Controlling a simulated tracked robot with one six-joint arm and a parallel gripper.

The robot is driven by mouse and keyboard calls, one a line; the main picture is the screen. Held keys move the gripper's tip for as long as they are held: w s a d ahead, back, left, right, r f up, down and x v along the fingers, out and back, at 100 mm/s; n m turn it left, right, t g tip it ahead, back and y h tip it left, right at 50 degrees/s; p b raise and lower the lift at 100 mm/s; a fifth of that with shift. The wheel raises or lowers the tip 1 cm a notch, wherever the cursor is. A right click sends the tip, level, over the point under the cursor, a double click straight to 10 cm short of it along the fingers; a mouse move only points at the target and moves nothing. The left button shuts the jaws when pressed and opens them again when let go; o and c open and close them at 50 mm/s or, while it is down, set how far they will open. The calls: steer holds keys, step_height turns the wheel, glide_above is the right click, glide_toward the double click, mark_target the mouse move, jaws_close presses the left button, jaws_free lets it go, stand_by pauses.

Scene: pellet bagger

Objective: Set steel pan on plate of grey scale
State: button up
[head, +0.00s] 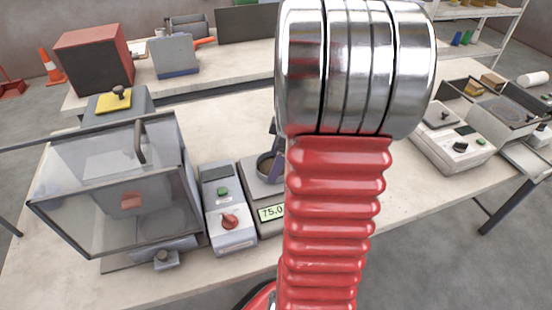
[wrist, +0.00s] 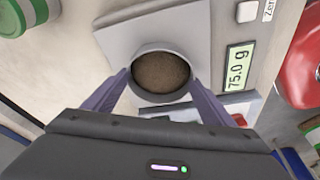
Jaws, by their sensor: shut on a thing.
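The steel pan (wrist: 160,98) is round and holds brown granular material. My gripper (wrist: 160,78) is shut on it, one finger on each side of its wall. The pan is over the square plate (wrist: 113,42) of the grey scale (wrist: 225,50). I cannot tell for sure whether its underside touches the plate. The scale's display (wrist: 238,67) reads 75.0 g. In the head view my arm hides the right part of the scale (head: 248,172), and the pan (head: 264,166) shows only in part at the arm's edge.
A grey control box (head: 228,208) with a green button and a red knob stands left of the scale. Left of that is a clear-sided box (head: 85,200) with a handle. A white instrument (head: 452,145) stands right on the bench. Bare bench (head: 220,125) lies behind the scale.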

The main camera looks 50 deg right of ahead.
steer(key=o, duration=1.1)
steer(key=shift+s, duration=0.1)
steer(key=shift+c, duration=0.2)
steer(key=v, duration=1.2)
